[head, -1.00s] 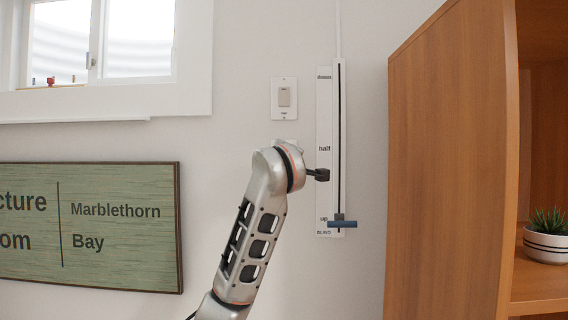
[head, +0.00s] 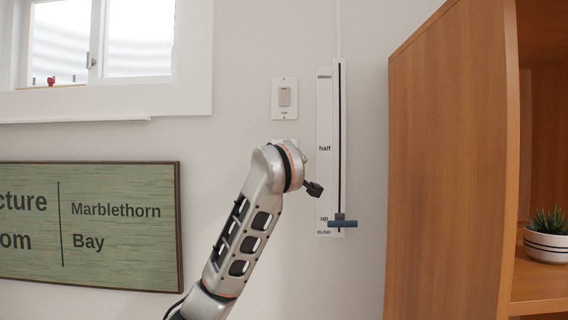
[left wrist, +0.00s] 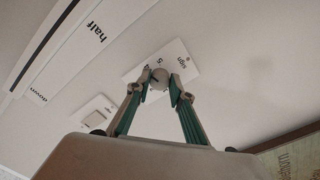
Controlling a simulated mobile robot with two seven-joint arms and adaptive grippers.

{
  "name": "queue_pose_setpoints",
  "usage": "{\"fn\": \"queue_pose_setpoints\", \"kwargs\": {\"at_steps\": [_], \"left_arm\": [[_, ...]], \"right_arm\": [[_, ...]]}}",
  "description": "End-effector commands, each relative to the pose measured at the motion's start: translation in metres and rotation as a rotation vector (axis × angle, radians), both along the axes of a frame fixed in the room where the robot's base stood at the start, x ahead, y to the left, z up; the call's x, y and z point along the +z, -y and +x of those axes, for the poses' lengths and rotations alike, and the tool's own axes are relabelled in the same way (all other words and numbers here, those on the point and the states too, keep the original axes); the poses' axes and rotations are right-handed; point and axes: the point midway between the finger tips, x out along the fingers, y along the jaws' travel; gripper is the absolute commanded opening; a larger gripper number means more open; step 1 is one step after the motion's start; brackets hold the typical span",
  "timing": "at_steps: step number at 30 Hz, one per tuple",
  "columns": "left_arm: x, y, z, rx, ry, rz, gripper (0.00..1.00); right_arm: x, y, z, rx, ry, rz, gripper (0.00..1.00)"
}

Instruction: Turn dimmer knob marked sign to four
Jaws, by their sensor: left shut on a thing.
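The dimmer knob (left wrist: 160,74) is a small round grey knob on a white wall plate (left wrist: 186,66) marked "sign", seen in the left wrist view. In the head view my left arm covers the knob and the gripper; only the plate's top edge (head: 285,142) shows above my wrist. My right gripper is in neither view.
A switch plate (head: 284,98) sits above the dimmer. A blind slider track (head: 339,140) with a blue handle (head: 342,224) low on it runs close to the right. Farther right stands a wooden shelf (head: 440,160). A green sign board (head: 90,225) hangs at left.

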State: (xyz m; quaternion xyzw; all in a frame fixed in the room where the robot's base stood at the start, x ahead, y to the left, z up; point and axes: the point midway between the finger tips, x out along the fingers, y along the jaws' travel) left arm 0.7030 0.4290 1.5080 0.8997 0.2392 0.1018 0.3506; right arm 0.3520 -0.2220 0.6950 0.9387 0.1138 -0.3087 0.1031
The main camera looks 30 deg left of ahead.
Motion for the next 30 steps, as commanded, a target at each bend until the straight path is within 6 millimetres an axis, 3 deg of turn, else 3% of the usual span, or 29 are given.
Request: {"fn": "queue_pose_setpoints", "kwargs": {"at_steps": [6, 7, 8, 9, 21, 30], "left_arm": [[-0.002, 0.001, 0.001, -0.002, -0.003, -0.003, 0.00], [-0.002, 0.001, 0.001, -0.002, -0.003, -0.003, 0.29], [-0.002, 0.001, 0.001, -0.002, -0.003, -0.003, 0.37], [-0.002, 0.001, 0.001, -0.002, -0.003, -0.003, 0.38], [-0.001, 0.003, -0.004, -0.001, 0.000, -0.001, 0.38], [0.000, 0.028, -0.047, -0.003, 0.003, 0.000, 0.38]], "right_arm": [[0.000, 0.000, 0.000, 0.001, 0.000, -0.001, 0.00], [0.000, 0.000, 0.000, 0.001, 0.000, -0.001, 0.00], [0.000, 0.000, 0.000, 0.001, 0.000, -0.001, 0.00], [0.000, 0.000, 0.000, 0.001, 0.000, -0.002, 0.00], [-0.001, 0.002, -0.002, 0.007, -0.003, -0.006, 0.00], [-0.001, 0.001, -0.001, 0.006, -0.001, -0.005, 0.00]]}}
